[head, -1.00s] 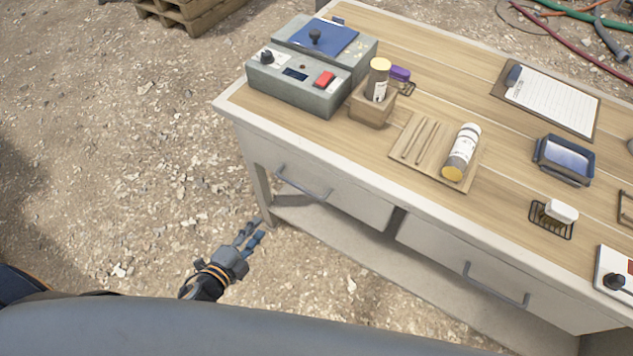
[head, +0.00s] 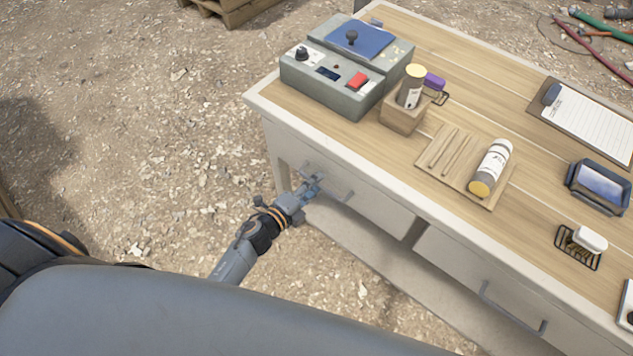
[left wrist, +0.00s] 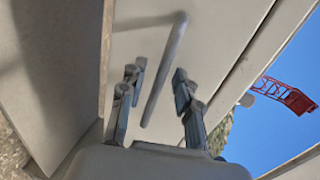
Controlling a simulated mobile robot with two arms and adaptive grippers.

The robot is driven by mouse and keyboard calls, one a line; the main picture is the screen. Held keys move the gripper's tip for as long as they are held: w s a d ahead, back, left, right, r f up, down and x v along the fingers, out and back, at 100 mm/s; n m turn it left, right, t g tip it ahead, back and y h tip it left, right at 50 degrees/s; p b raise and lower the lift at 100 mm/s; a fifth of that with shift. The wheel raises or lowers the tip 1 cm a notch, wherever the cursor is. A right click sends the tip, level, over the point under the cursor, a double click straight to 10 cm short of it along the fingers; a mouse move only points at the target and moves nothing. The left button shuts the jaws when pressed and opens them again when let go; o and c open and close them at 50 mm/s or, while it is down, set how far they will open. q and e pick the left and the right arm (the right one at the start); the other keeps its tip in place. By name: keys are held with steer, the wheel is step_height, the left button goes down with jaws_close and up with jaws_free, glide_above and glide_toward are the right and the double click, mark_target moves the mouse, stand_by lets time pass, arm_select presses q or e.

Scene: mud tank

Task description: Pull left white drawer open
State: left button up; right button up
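The left white drawer (head: 375,203) sits under the table top, and its front looks flush with the table. Its grey bar handle (head: 340,192) is on the drawer front. My left gripper (head: 312,188) is at the left part of this handle. In the left wrist view the fingers of my left gripper (left wrist: 158,92) are apart. The handle (left wrist: 165,68) lies between them there, and neither finger clearly touches it. The right white drawer (head: 460,268) with its own handle (head: 513,308) also looks closed. My right gripper is not in view.
On the wooden table top (head: 480,95) stand a grey control box (head: 335,85), a bottle in a wooden block (head: 402,115), a lying bottle (head: 491,168) and a soap rack (head: 577,247). Gravel ground left of the table is free.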

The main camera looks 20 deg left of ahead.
arm_select(q)
steer(key=shift+w+d+f, duration=0.1)
steer(key=shift+w+d, duration=0.05)
steer(key=shift+w, duration=0.3)
jaws_close()
